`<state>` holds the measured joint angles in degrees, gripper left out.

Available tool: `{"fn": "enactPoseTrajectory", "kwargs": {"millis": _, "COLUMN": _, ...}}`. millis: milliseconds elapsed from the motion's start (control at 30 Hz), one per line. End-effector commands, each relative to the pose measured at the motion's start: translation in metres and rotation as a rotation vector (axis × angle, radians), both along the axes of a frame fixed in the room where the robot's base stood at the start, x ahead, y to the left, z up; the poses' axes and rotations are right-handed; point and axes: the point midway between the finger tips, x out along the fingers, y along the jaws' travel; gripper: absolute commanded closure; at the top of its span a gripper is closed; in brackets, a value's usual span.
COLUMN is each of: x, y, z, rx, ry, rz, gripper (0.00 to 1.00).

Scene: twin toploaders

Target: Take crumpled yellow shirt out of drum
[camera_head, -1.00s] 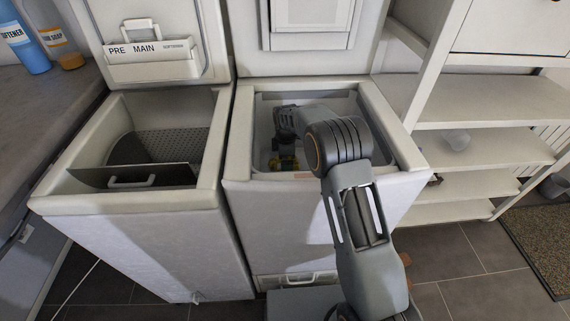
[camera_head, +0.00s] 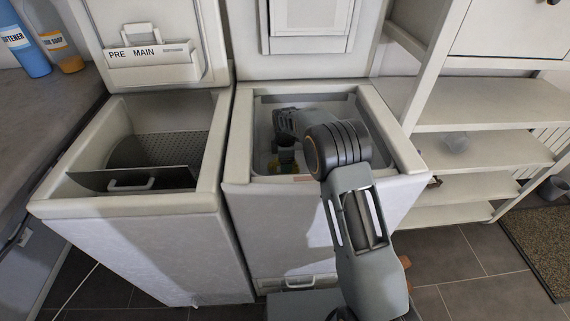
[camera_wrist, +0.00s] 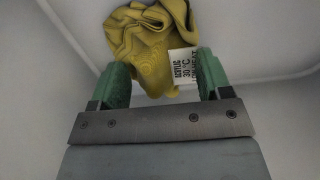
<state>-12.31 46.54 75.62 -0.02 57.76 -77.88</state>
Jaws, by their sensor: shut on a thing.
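The crumpled yellow shirt (camera_wrist: 150,45) shows in the wrist view between and beyond my green fingertips, with a white label reading "ACRYLIC 30°C" on it. My gripper (camera_wrist: 160,88) is shut on the shirt. Most of the shirt is hidden in the head view.
The left toploader (camera_head: 140,245) stands open with a perforated drum (camera_head: 165,148) and a handled flap. White shelves (camera_head: 490,102) stand to the right. Bottles (camera_head: 25,45) stand on the counter at the left.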

Motion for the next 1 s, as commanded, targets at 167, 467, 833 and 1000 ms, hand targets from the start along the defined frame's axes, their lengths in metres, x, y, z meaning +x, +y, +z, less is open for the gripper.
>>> {"fn": "enactPoseTrajectory", "kwargs": {"millis": 167, "x": -0.001, "y": 0.000, "z": 0.003, "rx": 0.000, "ry": 0.003, "rz": 0.001, "gripper": 0.75}}
{"fn": "enactPoseTrajectory", "kwargs": {"millis": 467, "x": -0.009, "y": 0.000, "z": 0.043, "rx": 0.000, "ry": 0.001, "rz": 0.001, "gripper": 1.00}}
{"fn": "enactPoseTrajectory", "kwargs": {"millis": 833, "x": -0.068, "y": 0.000, "z": 0.100, "rx": 0.000, "ry": 0.000, "rz": 0.001, "gripper": 1.00}}
{"fn": "enactPoseTrajectory", "kwargs": {"millis": 1000, "x": -0.096, "y": 0.001, "z": 0.112, "rx": 0.000, "ry": 0.000, "rz": 0.001, "gripper": 1.00}}
